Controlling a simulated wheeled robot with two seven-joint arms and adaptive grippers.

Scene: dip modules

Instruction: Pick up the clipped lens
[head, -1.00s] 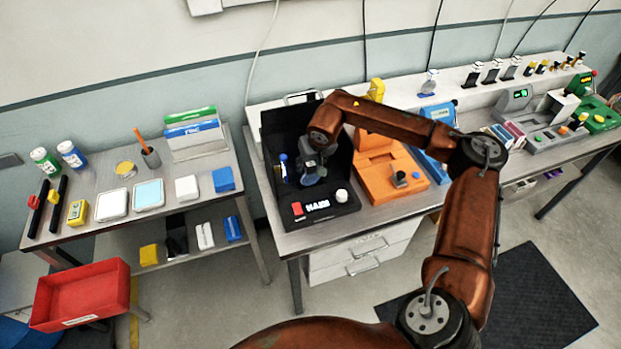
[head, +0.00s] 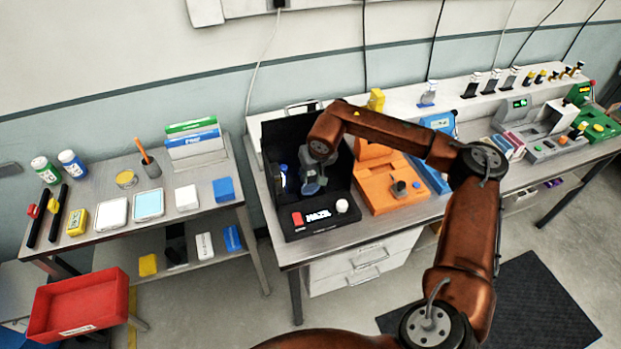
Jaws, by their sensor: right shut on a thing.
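The black station marked HAZE (head: 290,222) stands open on the middle bench. My right gripper (head: 311,180) reaches down into it from above. Its fingers are small and dark against the black interior. It is shut on what looks like the clipped lens (head: 311,187), a small bluish, see-through disc low between the fingers. The clip itself cannot be made out, and I cannot tell whether the lens touches the station. A blue and white lit part (head: 283,178) stands just left of the gripper inside the station. My left gripper is not in view.
An orange station (head: 378,198) stands close on the right, beneath my right forearm. A red button (head: 297,218) and a white knob (head: 342,205) are on the black station's front. A left table (head: 215,207) holds several small items. A red bin (head: 80,302) is at lower left.

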